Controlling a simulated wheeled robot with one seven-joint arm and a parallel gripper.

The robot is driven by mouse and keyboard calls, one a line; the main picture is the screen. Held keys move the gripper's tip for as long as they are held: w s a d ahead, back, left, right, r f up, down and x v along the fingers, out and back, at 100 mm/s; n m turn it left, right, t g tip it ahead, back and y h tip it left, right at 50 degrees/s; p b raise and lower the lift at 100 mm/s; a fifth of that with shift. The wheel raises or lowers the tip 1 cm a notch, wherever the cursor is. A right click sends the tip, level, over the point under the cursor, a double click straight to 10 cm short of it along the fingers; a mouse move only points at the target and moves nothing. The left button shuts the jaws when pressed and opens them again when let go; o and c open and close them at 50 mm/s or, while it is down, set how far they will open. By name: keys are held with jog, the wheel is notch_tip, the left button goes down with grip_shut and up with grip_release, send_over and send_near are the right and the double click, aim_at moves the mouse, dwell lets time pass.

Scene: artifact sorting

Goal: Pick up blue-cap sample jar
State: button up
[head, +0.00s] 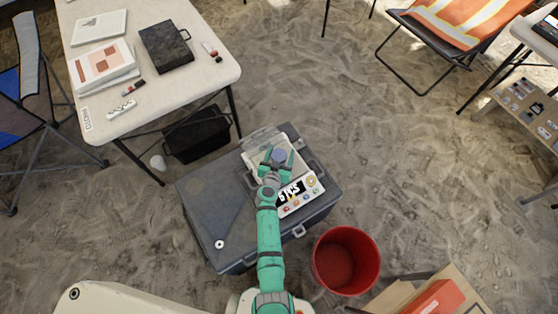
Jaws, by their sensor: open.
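The blue-cap sample jar (279,155) shows from above as a small round blue-grey cap, on or just above the pale top plate of a white device (302,203). My gripper (278,158) is open, with one green finger on the left of the cap and one on the right. The cap sits between the fingertips. I cannot tell whether the fingers touch it. The jar's body is hidden below the cap and by the gripper.
The device stands on a large grey case (205,205) on sand. A red bucket (346,260) stands right of the case. A white table (200,80) with a black case (166,46) and papers is at the upper left. Open sand lies to the right.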

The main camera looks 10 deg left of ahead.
jog(key=c, duration=1.3)
jog(key=shift+o, duration=0.2)
jog(key=shift+r, duration=0.2)
